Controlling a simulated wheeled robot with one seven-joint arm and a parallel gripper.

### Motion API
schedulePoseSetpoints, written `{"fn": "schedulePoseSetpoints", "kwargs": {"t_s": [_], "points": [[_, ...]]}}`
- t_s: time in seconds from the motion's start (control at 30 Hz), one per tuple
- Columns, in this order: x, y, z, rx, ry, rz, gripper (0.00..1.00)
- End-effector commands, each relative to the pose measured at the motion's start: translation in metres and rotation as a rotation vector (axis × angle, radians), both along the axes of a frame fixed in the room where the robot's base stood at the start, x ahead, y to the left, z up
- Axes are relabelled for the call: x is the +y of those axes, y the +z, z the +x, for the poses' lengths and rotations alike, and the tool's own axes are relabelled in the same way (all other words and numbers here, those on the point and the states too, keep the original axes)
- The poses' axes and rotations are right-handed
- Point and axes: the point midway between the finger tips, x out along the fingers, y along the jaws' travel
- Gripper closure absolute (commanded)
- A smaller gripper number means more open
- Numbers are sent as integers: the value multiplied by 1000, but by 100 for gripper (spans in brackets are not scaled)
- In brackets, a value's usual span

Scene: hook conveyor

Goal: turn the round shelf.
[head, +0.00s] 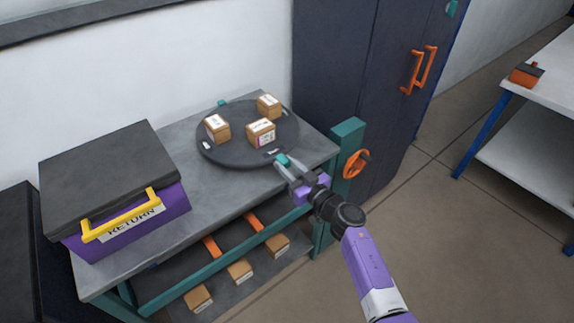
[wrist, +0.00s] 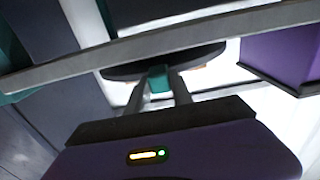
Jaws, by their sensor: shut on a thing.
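The round shelf (head: 228,153) is a dark grey disc on the grey bench top. Three small brown boxes with white labels stand on it: one at the left (head: 217,128), one at the front (head: 261,133) and one at the back right (head: 269,106). My gripper (head: 284,165) is at the disc's front edge, shut on a teal knob (wrist: 159,80) at the rim. In the wrist view the knob sits between the two fingers, and the disc's dark edge (wrist: 122,72) shows behind it. Another teal knob (head: 222,103) shows on the disc's far side.
A purple box with a dark lid (head: 110,175) and yellow handle stands left on the bench (head: 205,205). Several brown boxes (head: 240,270) lie on the lower shelf. A teal post with an orange handwheel (head: 356,164) stands close right of my gripper. Dark cabinets (head: 345,70) rise behind.

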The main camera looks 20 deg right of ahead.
Motion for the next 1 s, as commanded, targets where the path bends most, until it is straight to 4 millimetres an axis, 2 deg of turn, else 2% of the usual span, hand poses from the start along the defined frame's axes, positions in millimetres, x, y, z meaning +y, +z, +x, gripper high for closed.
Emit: {"fn": "schedulePoseSetpoints", "kwargs": {"t_s": [0.27,1.0], "points": [[14,2,-2,-8,-54,1,100],[78,-3,-5,-18,-358,-3,100]]}}
